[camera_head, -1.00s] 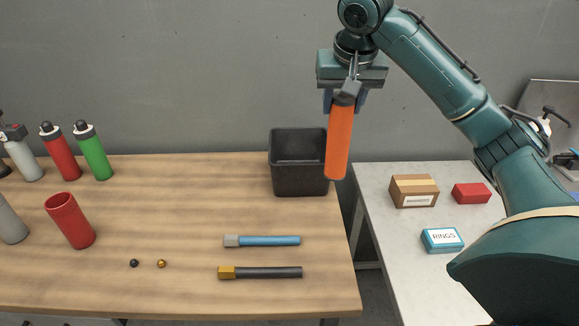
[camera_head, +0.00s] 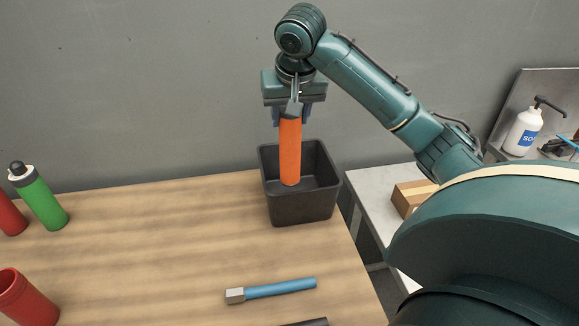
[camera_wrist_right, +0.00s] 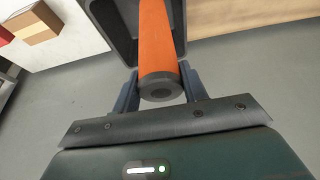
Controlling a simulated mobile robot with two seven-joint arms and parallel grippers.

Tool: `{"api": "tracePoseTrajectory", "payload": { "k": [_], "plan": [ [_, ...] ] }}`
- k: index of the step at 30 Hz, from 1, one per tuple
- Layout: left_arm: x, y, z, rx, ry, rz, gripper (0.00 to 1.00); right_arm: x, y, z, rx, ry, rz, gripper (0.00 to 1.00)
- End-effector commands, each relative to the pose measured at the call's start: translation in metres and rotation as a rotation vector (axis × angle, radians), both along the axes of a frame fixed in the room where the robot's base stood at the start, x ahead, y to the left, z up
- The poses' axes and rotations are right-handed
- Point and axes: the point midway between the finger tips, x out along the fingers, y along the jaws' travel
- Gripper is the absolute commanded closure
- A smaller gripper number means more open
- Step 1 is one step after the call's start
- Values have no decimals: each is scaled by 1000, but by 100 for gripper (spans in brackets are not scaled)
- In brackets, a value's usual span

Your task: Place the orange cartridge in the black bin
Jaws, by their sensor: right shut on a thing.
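The orange cartridge (camera_head: 290,152) hangs upright from my right gripper (camera_head: 291,115), which is shut on its upper end. In the head view the cartridge's lower end overlaps the opening of the black bin (camera_head: 301,208); I cannot tell exactly how deep it reaches. The bin stands at the wooden table's right back corner. In the right wrist view the cartridge (camera_wrist_right: 158,45) lies between the fingers, its dark end cap towards the camera, with the bin (camera_wrist_right: 113,27) behind it. My left gripper is not in view.
A blue-handled tool (camera_head: 280,289) lies on the wooden table (camera_head: 150,250) in front of the bin. A green bottle (camera_head: 41,198) and a red open cylinder (camera_head: 25,298) stand at the left. A cardboard box (camera_head: 408,197) is on the pale side table. The table's middle is clear.

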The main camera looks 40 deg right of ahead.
Motion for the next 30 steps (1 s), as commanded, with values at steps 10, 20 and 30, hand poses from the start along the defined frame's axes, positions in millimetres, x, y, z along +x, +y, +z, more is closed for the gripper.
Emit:
{"api": "tracePoseTrajectory", "payload": {
  "k": [10, 20, 30],
  "plan": [
    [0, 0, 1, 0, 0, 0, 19, 0, 0, -77, -1, 1, 1, 95],
    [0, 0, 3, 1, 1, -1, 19, 0, 0, -113, -1, 2, 0, 95],
    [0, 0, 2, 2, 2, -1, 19, 0, 0, -123, -1, -3, 0, 95]
  ]
}}
